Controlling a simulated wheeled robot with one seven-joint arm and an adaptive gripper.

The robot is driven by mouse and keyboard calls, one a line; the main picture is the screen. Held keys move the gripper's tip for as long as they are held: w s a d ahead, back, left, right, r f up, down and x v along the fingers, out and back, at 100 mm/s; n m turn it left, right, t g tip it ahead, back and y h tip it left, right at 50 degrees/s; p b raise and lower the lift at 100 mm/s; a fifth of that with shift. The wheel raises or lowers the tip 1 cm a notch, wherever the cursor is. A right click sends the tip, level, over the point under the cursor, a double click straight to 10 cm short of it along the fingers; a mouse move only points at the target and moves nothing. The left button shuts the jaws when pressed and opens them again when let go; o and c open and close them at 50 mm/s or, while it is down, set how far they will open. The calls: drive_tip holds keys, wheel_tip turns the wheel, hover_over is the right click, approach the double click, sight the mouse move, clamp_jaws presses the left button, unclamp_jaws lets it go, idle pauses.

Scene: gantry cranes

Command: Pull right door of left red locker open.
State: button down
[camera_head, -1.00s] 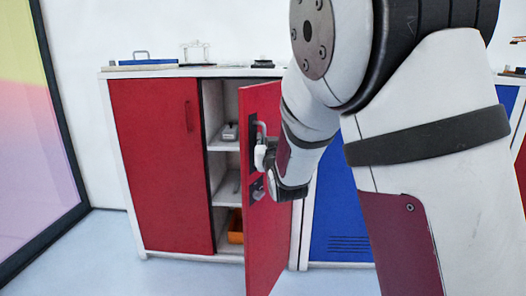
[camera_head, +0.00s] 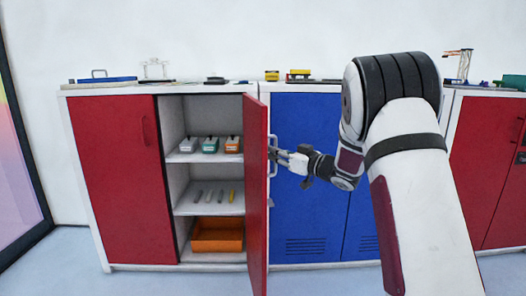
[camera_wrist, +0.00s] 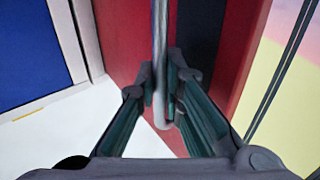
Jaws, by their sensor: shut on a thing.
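The left red locker (camera_head: 78,88) has its right door (camera_head: 256,205) swung wide open toward me, seen nearly edge-on. Its left door (camera_head: 112,180) is closed. My gripper (camera_head: 279,155) is at the outer face of the open door, shut on its metal handle (camera_head: 273,166). In the wrist view my gripper (camera_wrist: 163,85) has its two fingers on either side of the upright handle bar (camera_wrist: 160,40), with the red door (camera_wrist: 120,30) behind. The exact finger contact is partly hidden in the head view.
The locker's shelves hold several small boxes (camera_head: 210,145), slim tools (camera_head: 209,196) and an orange bin (camera_head: 217,236). A blue locker (camera_head: 307,200) stands close on the right, behind my arm. Another red locker (camera_head: 485,170) is farther right. Floor in front is clear.

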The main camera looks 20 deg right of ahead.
drive_tip(key=shift+d+r+p, duration=0.1)
drive_tip(key=shift+d+p, duration=0.25)
drive_tip(key=shift+d, duration=0.85)
drive_tip(key=c, duration=1.7)
unclamp_jaws()
drive_tip(key=v, duration=1.2)
drive_tip(key=shift+w+a, duration=0.1)
